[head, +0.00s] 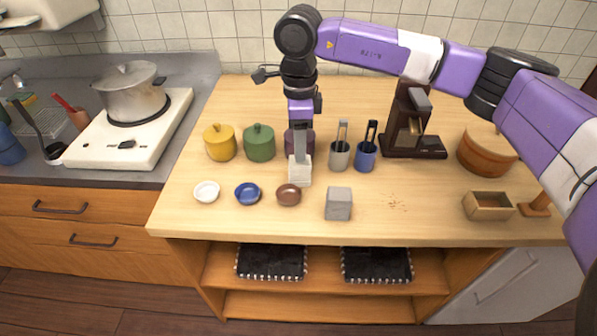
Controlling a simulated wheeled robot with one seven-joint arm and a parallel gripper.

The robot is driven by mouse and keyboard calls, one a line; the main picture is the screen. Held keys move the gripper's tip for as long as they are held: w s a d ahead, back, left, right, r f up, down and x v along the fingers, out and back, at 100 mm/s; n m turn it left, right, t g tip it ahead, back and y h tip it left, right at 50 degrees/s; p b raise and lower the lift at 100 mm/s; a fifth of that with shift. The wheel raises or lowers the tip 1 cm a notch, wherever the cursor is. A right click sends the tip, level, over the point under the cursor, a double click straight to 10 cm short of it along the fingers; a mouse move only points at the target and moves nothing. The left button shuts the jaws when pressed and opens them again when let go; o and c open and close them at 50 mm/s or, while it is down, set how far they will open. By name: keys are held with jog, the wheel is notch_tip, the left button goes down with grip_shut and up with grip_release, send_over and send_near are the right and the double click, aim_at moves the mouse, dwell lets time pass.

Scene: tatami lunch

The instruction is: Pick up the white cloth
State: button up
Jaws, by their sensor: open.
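The white cloth (299,176) looks like a small folded, layered stack on the wooden counter, near the middle. My gripper (300,157) points straight down at it, and its grey finger overlaps the top of the cloth in the picture. The jaws are open. One finger hides the other from this side, so I cannot tell whether the fingers touch the cloth or stand on either side of it.
Yellow (219,142) and green (259,142) pots stand left of my gripper, with a dark pot partly hidden behind it. Grey (340,156) and blue (365,157) utensil cups stand right.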

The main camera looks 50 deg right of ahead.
aim_at(300, 165)
jog(key=f, duration=0.3)
jog(key=f+p, duration=0.1)
jog(key=f, duration=0.3)
jog(key=shift+s+a+f, duration=0.1)
jog(key=shift+s+f, duration=0.05)
jog(key=shift+s, duration=0.05)
grip_shut()
notch_tip(300, 165, up, 20)
jog(key=b, duration=0.1)
dwell(0.5)
